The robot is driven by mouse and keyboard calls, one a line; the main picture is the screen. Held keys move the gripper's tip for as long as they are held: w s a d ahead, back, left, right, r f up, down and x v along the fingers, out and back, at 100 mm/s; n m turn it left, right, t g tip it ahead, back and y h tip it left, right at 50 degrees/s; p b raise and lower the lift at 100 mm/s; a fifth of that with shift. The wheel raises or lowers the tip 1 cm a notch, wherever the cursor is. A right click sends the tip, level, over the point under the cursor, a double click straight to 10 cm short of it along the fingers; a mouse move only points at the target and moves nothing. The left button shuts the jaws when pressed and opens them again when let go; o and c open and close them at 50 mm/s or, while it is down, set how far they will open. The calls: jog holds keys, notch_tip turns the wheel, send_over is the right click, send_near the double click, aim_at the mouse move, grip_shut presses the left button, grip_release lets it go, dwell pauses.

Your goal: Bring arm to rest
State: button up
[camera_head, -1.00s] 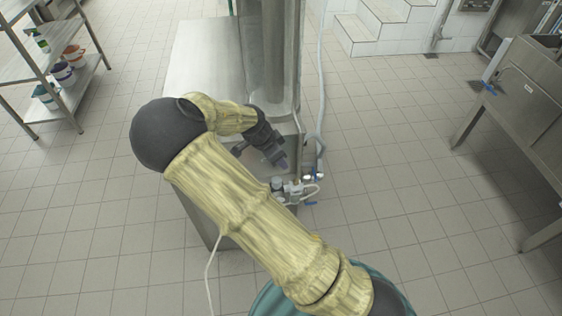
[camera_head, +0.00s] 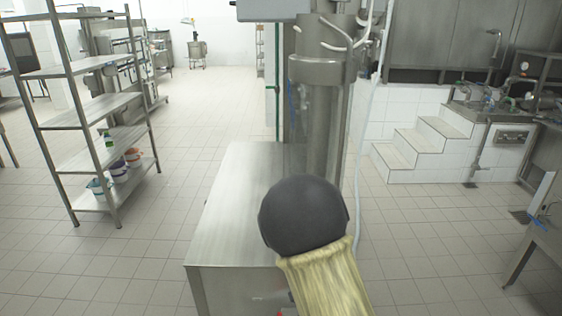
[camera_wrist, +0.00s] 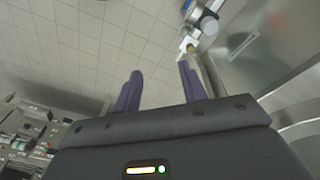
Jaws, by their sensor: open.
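My gripper (camera_wrist: 160,92) shows in the wrist view with its two purple-grey fingers spread apart and nothing between them. Tiled floor lies beyond the fingertips. In the head view my gripper is out of sight; only a dark round joint and part of a yellowish link of my arm show, in front of the machine. The steel machine (camera_head: 235,210) has a flat top and a tall steel cylinder (camera_head: 318,120) at its back right. In the wrist view a steel surface (camera_wrist: 255,50) and small pale fittings (camera_wrist: 190,42) are close to the right finger.
A steel shelf rack (camera_head: 85,125) with small buckets (camera_head: 118,170) and a spray bottle (camera_head: 108,140) stands at left. White tiled steps (camera_head: 420,145) are at right. A steel table (camera_head: 545,235) is at the right edge. Open tiled floor (camera_head: 215,95) lies between.

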jog(key=s+d+r+n+t+y, duration=0.1)
jog(key=s+d+r+n+t, duration=0.1)
jog(key=s+r+n, duration=0.8)
jog(key=shift+s+d+y, duration=0.4)
jog(key=shift+s, duration=0.55)
jog(key=shift+r, duration=0.1)
jog(key=shift+c, duration=0.6)
